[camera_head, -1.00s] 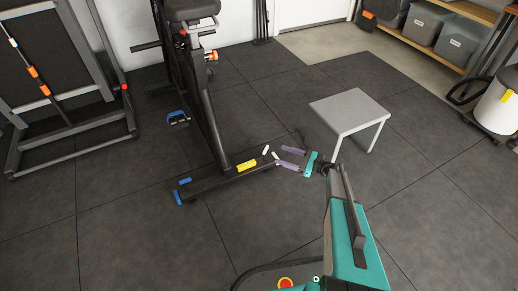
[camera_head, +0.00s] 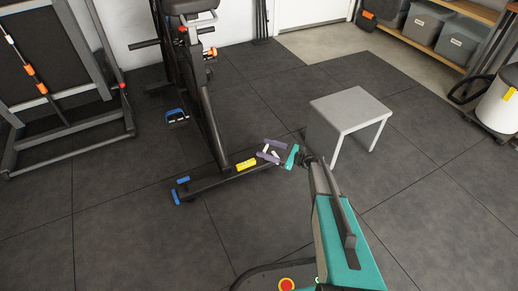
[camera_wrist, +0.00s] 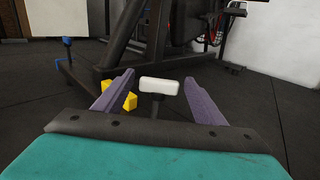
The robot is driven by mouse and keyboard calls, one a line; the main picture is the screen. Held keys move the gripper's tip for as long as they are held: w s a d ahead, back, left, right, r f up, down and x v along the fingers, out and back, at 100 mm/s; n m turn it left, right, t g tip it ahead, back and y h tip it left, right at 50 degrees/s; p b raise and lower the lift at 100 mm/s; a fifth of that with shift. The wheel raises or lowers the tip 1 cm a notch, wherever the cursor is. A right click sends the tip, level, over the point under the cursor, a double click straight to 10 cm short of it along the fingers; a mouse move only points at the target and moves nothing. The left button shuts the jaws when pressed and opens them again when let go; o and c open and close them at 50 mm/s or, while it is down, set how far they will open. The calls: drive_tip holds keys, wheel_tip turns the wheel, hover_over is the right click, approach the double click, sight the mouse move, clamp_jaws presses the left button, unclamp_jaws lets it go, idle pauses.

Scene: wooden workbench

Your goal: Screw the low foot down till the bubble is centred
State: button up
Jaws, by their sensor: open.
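The exercise bike (camera_head: 207,120) stands on the dark floor with its base rail toward me. A yellow block (camera_head: 246,164), perhaps the level, sits on the rail; in the wrist view yellow parts (camera_wrist: 130,102) show by the left finger, partly hidden. No bubble can be made out. Two small white pieces (camera_head: 266,147) show at the rail's near right end. In the wrist view one white block (camera_wrist: 159,86) on a dark stem, perhaps a foot's top, stands between my fingers. My gripper (camera_head: 266,150) is open, with purple fingers either side of it and a gap visible on both sides.
A grey stool (camera_head: 350,108) stands close to the right of my gripper. Blue end caps (camera_head: 182,181) mark the rail's left end. The front floor is clear.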

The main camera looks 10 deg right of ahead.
drive_tip(key=shift+b+x, duration=0.6)
drive_tip(key=shift+x, duration=1.7)
drive_tip(key=c, duration=1.1)
